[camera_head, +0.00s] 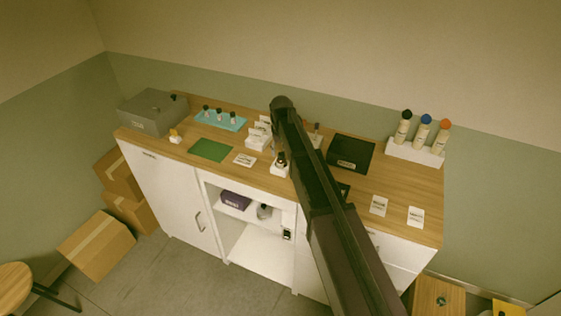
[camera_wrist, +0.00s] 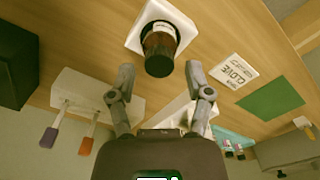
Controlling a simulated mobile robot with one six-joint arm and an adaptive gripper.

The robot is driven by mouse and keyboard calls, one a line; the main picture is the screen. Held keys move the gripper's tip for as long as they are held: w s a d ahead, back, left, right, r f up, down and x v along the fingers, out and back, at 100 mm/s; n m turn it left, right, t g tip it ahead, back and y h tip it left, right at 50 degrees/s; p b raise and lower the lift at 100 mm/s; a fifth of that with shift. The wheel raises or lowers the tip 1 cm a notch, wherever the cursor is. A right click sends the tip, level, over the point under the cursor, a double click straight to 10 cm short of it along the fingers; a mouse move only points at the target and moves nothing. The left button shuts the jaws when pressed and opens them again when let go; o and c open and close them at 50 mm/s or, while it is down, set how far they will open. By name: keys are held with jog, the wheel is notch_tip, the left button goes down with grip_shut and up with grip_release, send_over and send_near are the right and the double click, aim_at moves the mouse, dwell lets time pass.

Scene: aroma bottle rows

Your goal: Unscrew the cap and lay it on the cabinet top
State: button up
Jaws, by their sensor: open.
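A small dark bottle (camera_wrist: 162,26) with a pale label stands in a white square holder (camera_wrist: 182,14) in the wrist view. Its dark round cap (camera_wrist: 159,55) faces the camera. The same bottle (camera_head: 281,160) shows in the head view near the front edge of the wooden cabinet top (camera_head: 300,186), partly beside my arm. My gripper (camera_wrist: 160,69) is open and empty, its two fingertips apart on either side of the cap's near end. I cannot tell whether they touch it. In the head view my arm hides most of the gripper.
A card reading CLOVE (camera_wrist: 235,70) and a green mat (camera_head: 211,150) lie left of the bottle in the head view. A black box (camera_head: 351,152) and a white rack (camera_head: 414,152) of several capped bottles stand to the right.

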jog(key=m, duration=0.4)
jog(key=shift+m, duration=0.3)
grip_shut()
jog(key=shift+s, duration=0.1)
dwell(0.5)
